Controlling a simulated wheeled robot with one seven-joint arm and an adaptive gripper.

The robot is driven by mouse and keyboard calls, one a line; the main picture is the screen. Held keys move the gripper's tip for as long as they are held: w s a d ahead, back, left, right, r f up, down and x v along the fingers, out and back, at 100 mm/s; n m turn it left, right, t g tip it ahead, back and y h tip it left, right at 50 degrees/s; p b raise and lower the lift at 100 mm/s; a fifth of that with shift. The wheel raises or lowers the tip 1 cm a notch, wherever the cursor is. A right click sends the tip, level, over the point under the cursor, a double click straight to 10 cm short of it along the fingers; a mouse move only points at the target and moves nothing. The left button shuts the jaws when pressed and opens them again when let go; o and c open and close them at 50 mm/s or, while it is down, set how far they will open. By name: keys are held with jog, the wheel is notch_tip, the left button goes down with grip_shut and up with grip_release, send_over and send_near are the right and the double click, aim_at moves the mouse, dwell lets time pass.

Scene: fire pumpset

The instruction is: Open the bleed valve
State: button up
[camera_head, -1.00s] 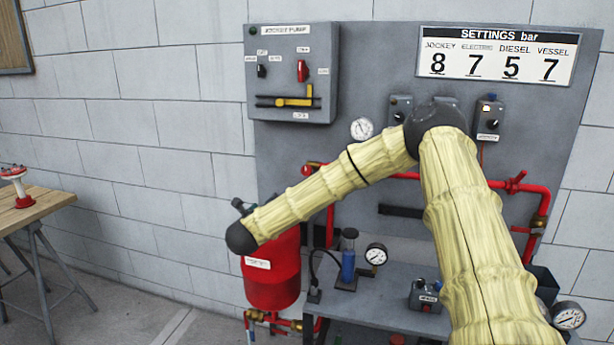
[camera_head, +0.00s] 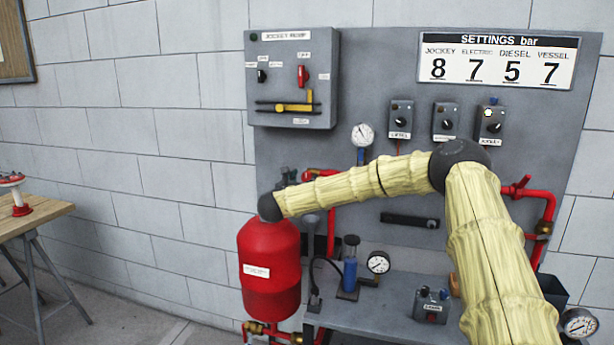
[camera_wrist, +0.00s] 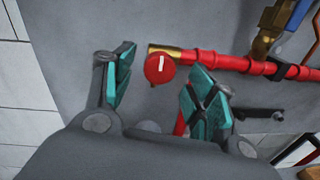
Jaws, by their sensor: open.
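A round red knob (camera_wrist: 159,70) with a white line, apparently the bleed valve, sits at the brass end of a red pipe (camera_wrist: 215,60) in the wrist view. Its white line points roughly up in that picture. My gripper (camera_wrist: 158,78) is open, with one teal-padded finger on each side of the knob and gaps between pads and knob. The knob appears to lie beyond the fingertips. In the head view only dark parts of my gripper (camera_head: 286,177) show above my wrist, and the knob cannot be made out there.
A red vessel (camera_head: 269,268) stands below my wrist. A blue cylinder (camera_head: 350,265) and a gauge (camera_head: 378,262) stand on the grey bench to its right. The jockey pump box (camera_head: 291,78) and small control boxes (camera_head: 444,121) are on the panel. A wooden table (camera_head: 45,216) is at left.

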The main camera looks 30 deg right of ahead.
aim_at(306, 178)
jog(key=shift+p+x, duration=0.4)
jog(key=shift+x, duration=1.75)
jog(key=shift+f, duration=0.1)
jog(key=c, duration=1)
